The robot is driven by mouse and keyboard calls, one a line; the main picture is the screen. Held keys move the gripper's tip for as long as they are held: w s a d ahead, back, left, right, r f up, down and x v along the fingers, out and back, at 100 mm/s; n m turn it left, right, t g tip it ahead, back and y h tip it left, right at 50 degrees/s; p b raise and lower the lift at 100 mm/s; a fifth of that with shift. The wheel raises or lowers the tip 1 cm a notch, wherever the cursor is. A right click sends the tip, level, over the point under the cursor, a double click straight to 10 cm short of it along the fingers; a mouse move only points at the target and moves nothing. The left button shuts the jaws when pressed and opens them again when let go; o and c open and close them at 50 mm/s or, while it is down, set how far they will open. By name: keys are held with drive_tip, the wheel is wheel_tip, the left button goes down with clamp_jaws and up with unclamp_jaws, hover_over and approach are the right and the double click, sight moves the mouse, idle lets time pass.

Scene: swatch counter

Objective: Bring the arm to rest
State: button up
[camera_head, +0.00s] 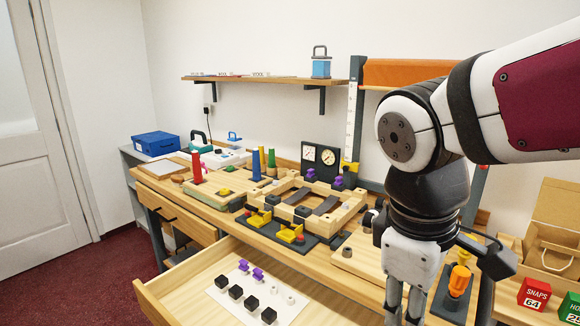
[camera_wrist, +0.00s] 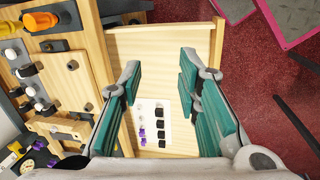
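My gripper (camera_wrist: 158,92) points downward. In the wrist view its two teal-padded fingers stand wide apart with nothing between them. In the head view my arm comes in from the upper right and bends down, and the gripper's fingers run out of the bottom edge, at the right of the open drawer. In the wrist view the drawer lies below the fingers, with a clear gap. The open drawer (camera_head: 180,281) holds a white sheet with several black cubes (camera_head: 235,291), two purple pieces (camera_head: 250,270) and small white pieces.
The wooden counter (camera_head: 335,258) carries a wooden frame fixture (camera_head: 300,212), colored thread cones, gauges (camera_head: 320,158) and an orange-handled tool (camera_head: 459,280) close to my gripper. A wall shelf (camera_head: 260,80) is behind. Red and green boxes (camera_head: 534,294) stand at right. Red floor (camera_head: 92,270) is free at left.

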drive_tip(key=s+d+r+m+t+y+p, duration=0.1)
drive_tip(key=s+d+m, duration=0.3)
drive_tip(key=s+m, duration=0.4)
drive_tip(key=shift+r+m+t+y+p, duration=0.35)
drive_tip(key=shift+m+t+y, duration=0.15)
drive_tip(key=shift+m+t, duration=0.3)
